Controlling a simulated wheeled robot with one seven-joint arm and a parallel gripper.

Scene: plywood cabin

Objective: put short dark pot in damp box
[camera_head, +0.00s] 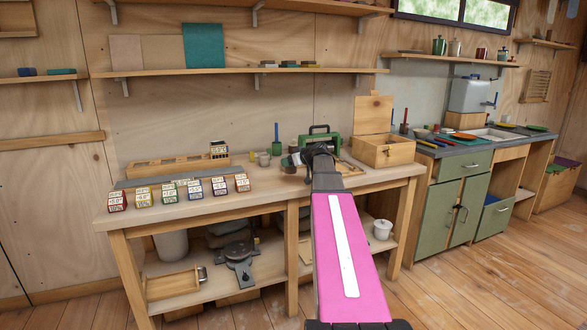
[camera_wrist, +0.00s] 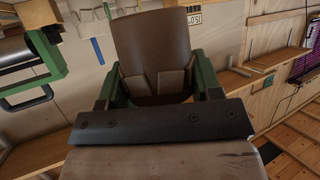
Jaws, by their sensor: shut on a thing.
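My gripper (camera_head: 301,158) is above the workbench, left of the wooden box. In the wrist view its green fingers (camera_wrist: 158,82) are shut on a short dark brown pot (camera_wrist: 152,42), one finger at each side. In the head view the dark pot (camera_head: 288,164) shows small beside the gripper, partly hidden; whether it touches the bench is not clear. A pale wooden box (camera_head: 382,153) with its lid raised stands at the bench's right end and looks like the damp box. Its inside is mostly out of sight.
A green appliance with a handle (camera_head: 319,136) stands behind my gripper. Small pots (camera_head: 263,159) stand left of it. Several labelled blocks (camera_head: 168,192) line the left of the workbench (camera_head: 271,194). A sink counter (camera_head: 480,143) is at the right.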

